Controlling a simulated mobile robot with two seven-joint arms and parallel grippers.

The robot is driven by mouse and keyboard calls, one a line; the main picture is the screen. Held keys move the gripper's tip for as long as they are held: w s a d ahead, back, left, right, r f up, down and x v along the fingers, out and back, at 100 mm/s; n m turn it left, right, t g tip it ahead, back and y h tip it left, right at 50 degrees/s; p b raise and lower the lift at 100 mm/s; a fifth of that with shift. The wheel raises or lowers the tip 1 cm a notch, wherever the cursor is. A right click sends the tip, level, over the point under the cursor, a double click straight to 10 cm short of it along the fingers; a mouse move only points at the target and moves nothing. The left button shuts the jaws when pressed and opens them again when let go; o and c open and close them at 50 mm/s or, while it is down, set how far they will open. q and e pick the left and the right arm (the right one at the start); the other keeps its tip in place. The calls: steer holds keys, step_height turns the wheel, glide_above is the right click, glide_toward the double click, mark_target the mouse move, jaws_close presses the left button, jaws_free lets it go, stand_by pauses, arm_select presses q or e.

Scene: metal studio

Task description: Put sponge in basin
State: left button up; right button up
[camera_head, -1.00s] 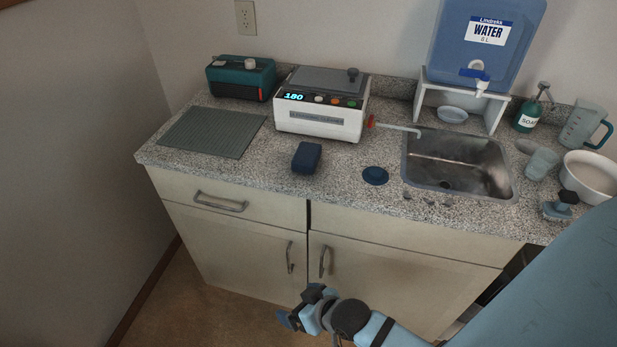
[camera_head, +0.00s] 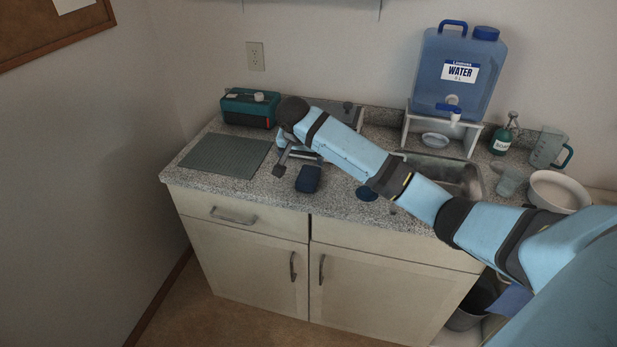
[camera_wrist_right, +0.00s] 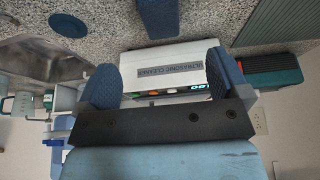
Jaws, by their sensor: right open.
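The sponge (camera_head: 308,179) is a dark blue block on the counter, in front of the white ultrasonic cleaner. In the right wrist view the sponge (camera_wrist_right: 158,18) shows at the top, ahead of the finger gap. My right gripper (camera_head: 297,163) is open and empty beside and behind the sponge, apart from it; my arm partly hides it. Its two blue fingers show in the wrist view (camera_wrist_right: 160,82). The basin (camera_head: 461,174) is a metal sink to the right, partly hidden by my arm. My left gripper is not in view.
The ultrasonic cleaner (camera_wrist_right: 150,68) stands close beyond the gripper. A teal device (camera_head: 247,109) and a ribbed grey mat (camera_head: 224,156) lie left. A blue disc (camera_head: 366,194) sits between sponge and sink. A water jug (camera_head: 456,80), soap bottle and white bowl (camera_head: 556,192) stand right.

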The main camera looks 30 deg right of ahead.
mark_target(308, 176)
steer(key=x, duration=1.3)
steer(key=shift+w+d, duration=0.25)
steer(key=c, duration=1.1)
steer(key=shift+o, duration=0.2)
steer(key=shift+r, duration=0.1)
